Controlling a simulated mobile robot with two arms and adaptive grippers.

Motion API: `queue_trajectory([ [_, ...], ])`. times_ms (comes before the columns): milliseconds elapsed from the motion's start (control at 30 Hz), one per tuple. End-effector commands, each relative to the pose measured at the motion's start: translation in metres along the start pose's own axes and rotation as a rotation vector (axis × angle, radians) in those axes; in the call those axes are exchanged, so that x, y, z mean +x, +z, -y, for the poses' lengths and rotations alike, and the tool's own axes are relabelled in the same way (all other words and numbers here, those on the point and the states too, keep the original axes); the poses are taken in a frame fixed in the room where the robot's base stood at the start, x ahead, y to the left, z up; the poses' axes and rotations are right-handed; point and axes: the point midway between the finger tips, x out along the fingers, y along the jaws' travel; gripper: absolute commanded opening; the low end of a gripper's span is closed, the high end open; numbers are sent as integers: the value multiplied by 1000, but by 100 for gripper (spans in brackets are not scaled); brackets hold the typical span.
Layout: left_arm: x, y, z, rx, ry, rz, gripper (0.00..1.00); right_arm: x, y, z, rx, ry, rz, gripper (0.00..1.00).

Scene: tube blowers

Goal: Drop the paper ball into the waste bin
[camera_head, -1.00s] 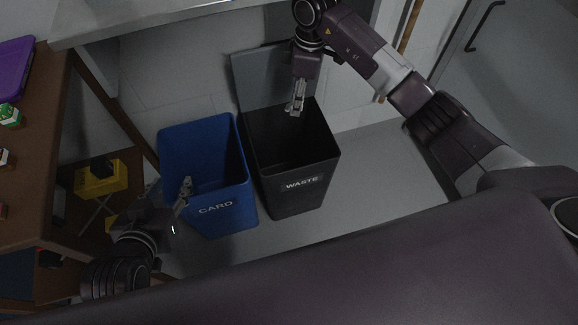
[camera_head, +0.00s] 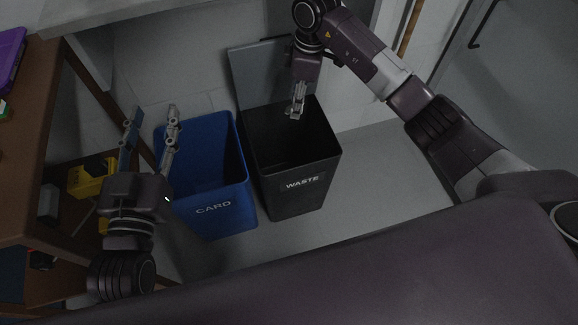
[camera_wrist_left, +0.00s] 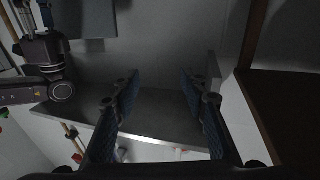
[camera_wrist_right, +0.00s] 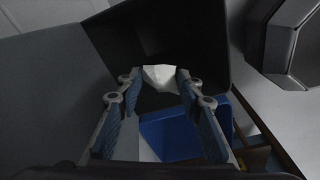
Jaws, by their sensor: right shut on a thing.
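The black waste bin (camera_head: 287,196), labelled WASTE, stands open on the floor near the middle of the head view. My right gripper (camera_head: 297,104) points down over its opening. In the right wrist view its fingers are shut on the white paper ball (camera_wrist_right: 158,77), with the dark bin interior behind. I cannot make out the ball in the head view. My left gripper (camera_head: 149,118) is open and empty, left of the blue bin's opening. In the left wrist view its fingers (camera_wrist_left: 163,92) are spread with nothing between them.
The blue card bin (camera_head: 212,212) stands directly left of the waste bin. A brown wooden table (camera_head: 40,140) is at the left, with a yellow object (camera_head: 90,180) below it. Grey floor (camera_head: 375,175) is clear right of the waste bin.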

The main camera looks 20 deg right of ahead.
Motion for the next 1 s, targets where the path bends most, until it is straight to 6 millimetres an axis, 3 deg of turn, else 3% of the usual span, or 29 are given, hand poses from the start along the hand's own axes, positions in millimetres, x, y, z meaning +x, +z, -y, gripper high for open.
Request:
queue_trajectory([
  [467,-8,-69,-8,-10,18,-331,40,14,2,0,-1,0,0,21],
  [1000,-42,-133,-15,-24,33,-663,40,25,3,0,-1,0,0,21],
])
